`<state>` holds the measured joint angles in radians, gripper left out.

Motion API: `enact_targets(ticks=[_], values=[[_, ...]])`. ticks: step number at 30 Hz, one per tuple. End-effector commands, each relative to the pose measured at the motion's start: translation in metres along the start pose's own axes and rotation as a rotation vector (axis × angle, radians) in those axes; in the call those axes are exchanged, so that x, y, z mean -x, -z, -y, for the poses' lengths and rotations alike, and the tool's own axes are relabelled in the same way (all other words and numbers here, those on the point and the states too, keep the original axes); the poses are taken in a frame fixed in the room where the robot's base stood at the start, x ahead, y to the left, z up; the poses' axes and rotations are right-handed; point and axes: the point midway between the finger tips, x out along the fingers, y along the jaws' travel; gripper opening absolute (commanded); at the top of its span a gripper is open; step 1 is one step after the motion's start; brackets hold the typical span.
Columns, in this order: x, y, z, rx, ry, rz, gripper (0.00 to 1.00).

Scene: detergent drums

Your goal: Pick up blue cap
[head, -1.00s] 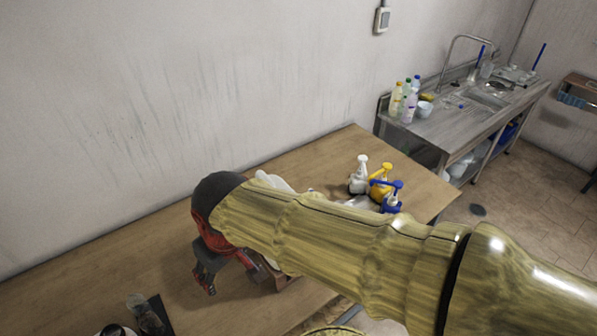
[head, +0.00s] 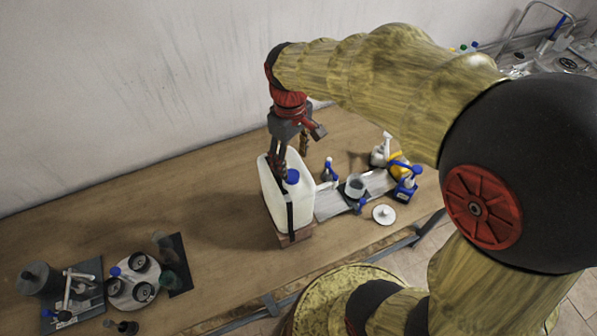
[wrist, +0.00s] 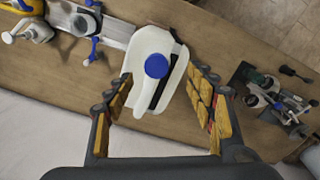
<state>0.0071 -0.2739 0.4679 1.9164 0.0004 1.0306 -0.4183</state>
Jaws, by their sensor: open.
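The blue cap (head: 292,176) sits on top of a white plastic drum (head: 272,196) with a dark strap down its side. In the wrist view the blue cap (wrist: 156,66) shows on the drum's top (wrist: 150,100), a little beyond the fingertips. My gripper (head: 283,165) points down over the drum. In the wrist view my open gripper (wrist: 163,85) has a finger on either side of the drum's top, with nothing between the pads but the drum below. Whether a finger touches the drum I cannot tell.
The drum stands on a brown block (head: 297,236) on the wooden table (head: 215,220). To its right are a grey plate (head: 330,205), a white disc (head: 384,214) and pump bottles (head: 405,182). Dark fixtures and a round plate (head: 133,290) lie at the lower left. Table between is clear.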

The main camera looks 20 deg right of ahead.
Motion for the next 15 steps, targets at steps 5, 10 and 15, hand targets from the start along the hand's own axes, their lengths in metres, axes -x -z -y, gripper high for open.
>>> enact_targets(ticks=[5,10,15], values=[[-0.019,-0.001,0.0,0.001,0.001,0.004,0.55],[-0.035,0.004,-0.001,0.0,0.002,0.005,0.55],[-0.06,0.009,-0.002,0.0,0.001,0.004,0.55]])
